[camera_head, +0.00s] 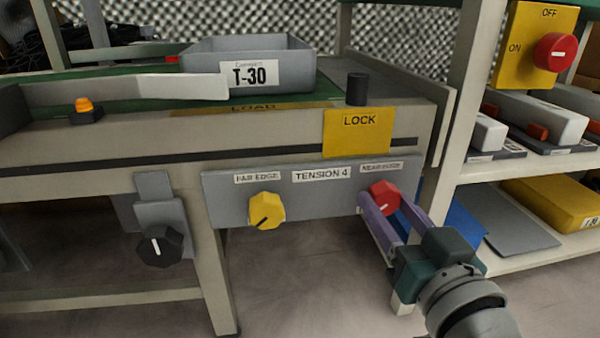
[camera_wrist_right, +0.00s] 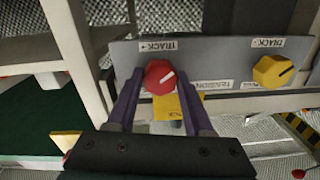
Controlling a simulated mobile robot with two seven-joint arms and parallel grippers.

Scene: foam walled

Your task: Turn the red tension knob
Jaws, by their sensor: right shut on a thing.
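The red tension knob (camera_head: 384,197) sits at the right end of the grey panel (camera_head: 320,199), under a "NEAR EDGE" label. My right gripper (camera_head: 388,208) comes from the lower right with its purple fingers around the knob, shut on it. In the right wrist view the red knob (camera_wrist_right: 160,77) shows between the two fingertips (camera_wrist_right: 158,85), its white mark slanting up to the right. A yellow knob (camera_head: 266,210) under the "FAR EDGE" label is on the same panel and shows in the wrist view (camera_wrist_right: 272,71). My left gripper is not in view.
A black knob (camera_head: 159,246) is on a bracket at the left. Above the panel are a yellow LOCK plate (camera_head: 357,133), a black post (camera_head: 357,89) and a grey T-30 tray (camera_head: 207,54). A shelf (camera_head: 545,255) and a red OFF/ON switch (camera_head: 556,53) stand at the right.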

